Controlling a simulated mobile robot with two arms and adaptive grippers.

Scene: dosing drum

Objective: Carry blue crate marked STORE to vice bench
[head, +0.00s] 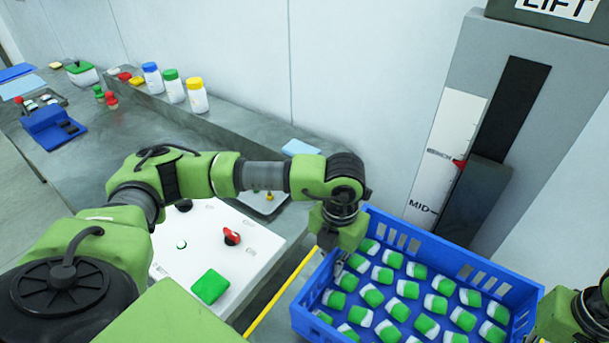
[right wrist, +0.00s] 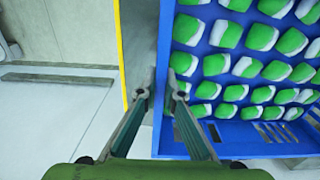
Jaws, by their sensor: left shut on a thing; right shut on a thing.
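The blue crate (head: 500,275) is at the lower right of the head view, filled with several green-and-white pieces; no STORE marking shows. My left gripper (head: 332,262) is at the crate's left wall, shut on it, its fingertips mostly hidden. My right arm shows only at the right edge of the head view, by the crate's right end. In the right wrist view, my right gripper (right wrist: 160,92) has its fingers on either side of the rim of the crate (right wrist: 235,138), shut on it. The vice bench cannot be made out.
A grey bench (head: 110,150) runs along the wall at left, with capped jars (head: 173,87) and a blue holder (head: 52,128). A white panel with a red knob (head: 231,236) lies left of the crate, beside a yellow edge (head: 280,297). A lift column (head: 462,110) stands behind the crate.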

